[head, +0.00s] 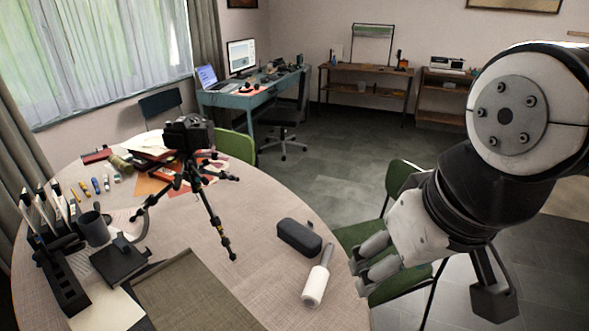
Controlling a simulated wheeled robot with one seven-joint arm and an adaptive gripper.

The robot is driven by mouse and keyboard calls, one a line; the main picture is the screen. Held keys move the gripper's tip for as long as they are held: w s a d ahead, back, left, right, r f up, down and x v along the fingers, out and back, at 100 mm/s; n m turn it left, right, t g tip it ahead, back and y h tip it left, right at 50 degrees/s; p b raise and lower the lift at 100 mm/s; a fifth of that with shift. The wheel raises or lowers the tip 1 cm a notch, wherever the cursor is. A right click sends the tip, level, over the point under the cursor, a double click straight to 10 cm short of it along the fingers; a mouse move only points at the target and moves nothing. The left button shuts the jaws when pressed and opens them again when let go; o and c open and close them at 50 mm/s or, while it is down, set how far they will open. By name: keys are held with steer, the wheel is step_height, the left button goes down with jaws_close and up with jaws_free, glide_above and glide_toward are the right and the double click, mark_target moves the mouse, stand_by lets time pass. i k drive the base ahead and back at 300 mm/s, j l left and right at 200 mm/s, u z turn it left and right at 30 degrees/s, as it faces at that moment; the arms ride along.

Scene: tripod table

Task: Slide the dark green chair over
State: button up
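The dark green chair (349,237) stands at the right side of the round table. Part of its seat shows beside the table edge, its backrest (400,177) rises behind, and dark thin legs show below. My arm and gripper cover much of it. My gripper (364,265) is in front of the seat, close to the table's right edge, with its pale fingers pointing left. I cannot tell whether the fingers touch the chair or how far they are spread. Nothing is visibly held.
The round table (265,275) bears a tripod camera (190,135), a dark case (299,237), a white-and-grey cylinder (317,285) near the gripper, and desk clutter. A brighter green chair (237,146) and a dark chair (160,104) stand behind. Open floor (330,160) lies beyond.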

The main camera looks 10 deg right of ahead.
mark_target(399, 171)
steer(key=z, duration=0.8)
steer(key=i+l+z, duration=0.5)
steer(key=i+z, duration=0.25)
steer(key=i+l+z, duration=0.15)
steer(key=z, duration=0.2)
steer(key=i+l+u, duration=0.15)
steer(key=i, duration=0.35)
steer(key=i+l+u, duration=0.2)
steer(key=i, duration=0.25)
steer(key=i+l+u, duration=0.15)
steer(key=i, duration=0.3)
